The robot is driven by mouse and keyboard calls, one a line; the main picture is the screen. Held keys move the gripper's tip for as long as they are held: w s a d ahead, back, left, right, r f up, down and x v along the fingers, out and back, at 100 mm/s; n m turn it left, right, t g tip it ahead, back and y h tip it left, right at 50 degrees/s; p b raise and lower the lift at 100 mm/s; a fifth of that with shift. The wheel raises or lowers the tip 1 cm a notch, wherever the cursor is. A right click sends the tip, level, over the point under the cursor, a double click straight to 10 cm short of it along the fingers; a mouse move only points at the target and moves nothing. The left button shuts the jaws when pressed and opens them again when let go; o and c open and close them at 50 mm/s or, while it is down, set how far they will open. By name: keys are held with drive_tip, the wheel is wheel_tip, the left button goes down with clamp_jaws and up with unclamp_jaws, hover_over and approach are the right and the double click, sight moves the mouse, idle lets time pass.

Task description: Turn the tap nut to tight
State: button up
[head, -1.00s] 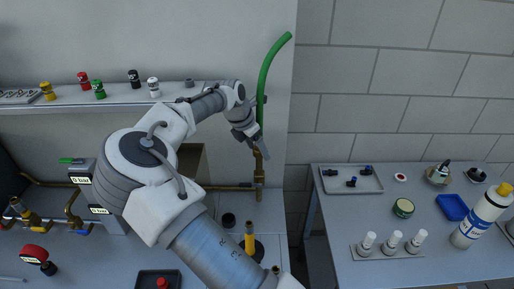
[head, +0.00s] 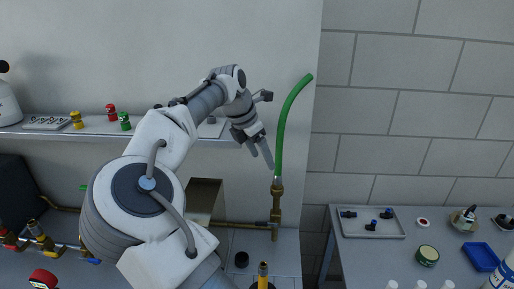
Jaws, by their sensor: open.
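The brass tap (head: 276,210) stands upright on a pipe by the wall, right of centre in the head view. A green hose (head: 284,125) rises from its top and leans to the right. The brass nut (head: 277,188) appears to be the collar where the hose meets the tap; its marking is too small to read. My gripper (head: 261,160) is open and empty, pointing down, just left of the hose's lower end and slightly above the nut. Its fingers look apart from the nut, though depth is hard to judge.
A shelf (head: 150,134) with small coloured knobs runs behind my arm. A brass pipe (head: 235,224) leads left from the tap. A black cup (head: 241,259) stands on the bench below.

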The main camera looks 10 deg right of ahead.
drive_tip(key=shift+v, duration=1.65)
